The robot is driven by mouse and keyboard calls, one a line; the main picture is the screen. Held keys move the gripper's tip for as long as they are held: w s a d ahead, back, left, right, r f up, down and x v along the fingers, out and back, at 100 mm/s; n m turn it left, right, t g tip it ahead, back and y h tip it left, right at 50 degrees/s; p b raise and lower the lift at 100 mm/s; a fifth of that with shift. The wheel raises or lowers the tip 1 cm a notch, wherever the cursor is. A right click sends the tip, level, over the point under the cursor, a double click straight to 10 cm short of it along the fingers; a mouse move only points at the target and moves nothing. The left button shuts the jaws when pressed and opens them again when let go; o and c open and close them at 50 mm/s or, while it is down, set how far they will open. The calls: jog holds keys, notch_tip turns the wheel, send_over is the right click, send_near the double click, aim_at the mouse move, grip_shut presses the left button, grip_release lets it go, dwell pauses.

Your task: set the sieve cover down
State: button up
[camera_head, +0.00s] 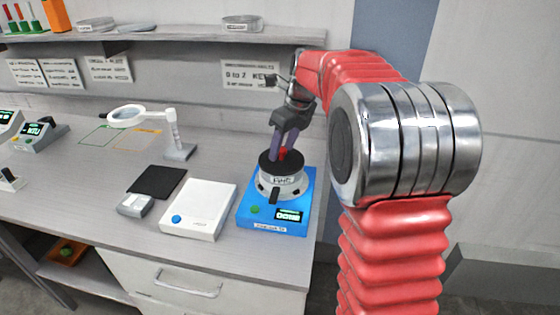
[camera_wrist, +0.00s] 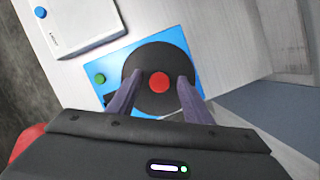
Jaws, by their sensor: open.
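The sieve cover is a black disc (camera_head: 268,164) with a red knob. It lies on top of a pale round sieve (camera_head: 283,183) on a blue device (camera_head: 290,213) with a small display. In the wrist view the black cover (camera_wrist: 150,101) sits over the blue base, with its red knob (camera_wrist: 159,82) between my fingers. My gripper (camera_head: 283,150) is above the cover, pointing down. In the wrist view its two purple-grey fingers (camera_wrist: 159,79) stand apart on either side of the knob, with gaps showing. The fingers hide part of the cover's rim and the near side of the device.
A white box with a blue button (camera_head: 200,209) stands left of the blue device. Beside it are a black pad (camera_head: 158,181) and a small grey device (camera_head: 135,205). A magnifier lamp (camera_head: 180,150) stands behind. The bench's right edge is close to the blue device.

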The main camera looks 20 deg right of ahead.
aim_at(283, 150)
jog(key=shift+c, duration=0.5)
grip_shut()
jog(key=shift+r, duration=0.1)
notch_tip(283, 150, up, 18)
dwell(0.7)
dwell(0.5)
